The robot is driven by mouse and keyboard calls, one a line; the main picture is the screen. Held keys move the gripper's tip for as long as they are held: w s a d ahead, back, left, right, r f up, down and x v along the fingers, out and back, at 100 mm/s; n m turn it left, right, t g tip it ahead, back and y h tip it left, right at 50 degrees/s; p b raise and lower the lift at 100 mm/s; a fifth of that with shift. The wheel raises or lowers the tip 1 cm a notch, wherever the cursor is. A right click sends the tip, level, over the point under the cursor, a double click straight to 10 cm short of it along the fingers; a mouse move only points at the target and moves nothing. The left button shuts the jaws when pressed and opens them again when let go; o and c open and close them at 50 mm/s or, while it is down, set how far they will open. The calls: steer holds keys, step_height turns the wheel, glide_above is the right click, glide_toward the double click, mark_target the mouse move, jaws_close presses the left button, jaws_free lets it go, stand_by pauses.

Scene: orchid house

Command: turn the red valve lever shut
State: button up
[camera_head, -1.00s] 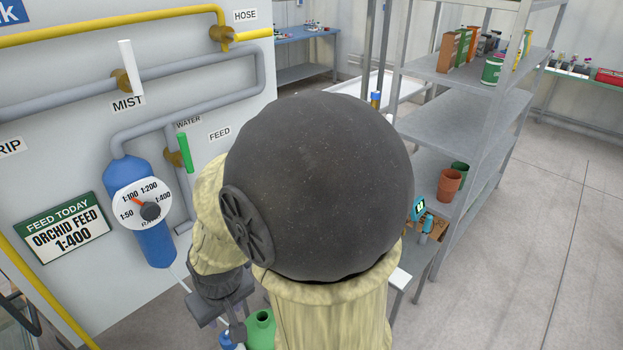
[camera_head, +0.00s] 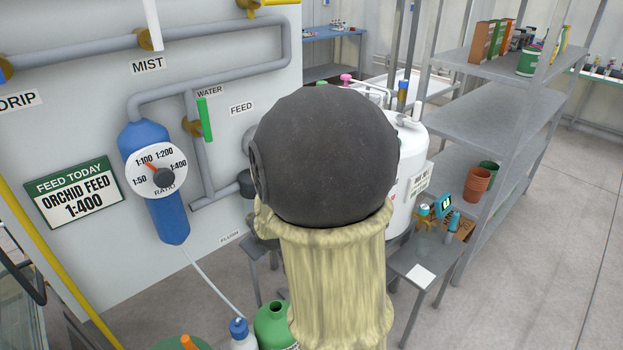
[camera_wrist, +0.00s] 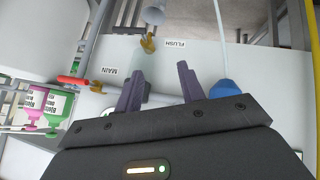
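A red lever (camera_wrist: 72,80) shows at the left of the wrist view, beside a brass valve body (camera_wrist: 96,87) on a grey pipe, close to the MAIN label (camera_wrist: 109,71). My gripper (camera_wrist: 158,84) is open, its two dark fingers well apart with nothing held between them. The lever lies to the left of the left finger, apart from it. The finger hides part of the pipe. In the head view the red lever does not show, and my arm covers the middle of the picture and hides the gripper.
A second brass valve (camera_wrist: 148,42) sits near the FLUSH label (camera_wrist: 175,43). Pink and green bottles (camera_wrist: 31,101) stand at the left of the wrist view. In the head view a white tank (camera_head: 408,165) and a metal shelf (camera_head: 478,122) stand right of my arm.

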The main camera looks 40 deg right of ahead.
steer(key=w+d+f+n+t+h+b, duration=0.1)
steer(key=d+f+n+t+h+b, duration=0.1)
steer(key=d+n+t+b, duration=0.3)
steer(key=w+d+f+n+t+h+b, duration=0.1)
steer(key=d+n+t+b, duration=0.4)
steer(key=d+b, duration=0.6)
steer(key=d+f+t+h, duration=0.1)
steer(key=d, duration=0.6)
steer(key=shift+w+d+n, duration=0.25)
steer(key=shift+w+n, duration=0.15)
steer(key=x, duration=1.7)
steer(key=shift+w+p, duration=0.2)
steer(key=shift+p, duration=0.15)
steer(key=shift+d, duration=0.15)
steer(key=shift+c, duration=0.5)
jaws_close()
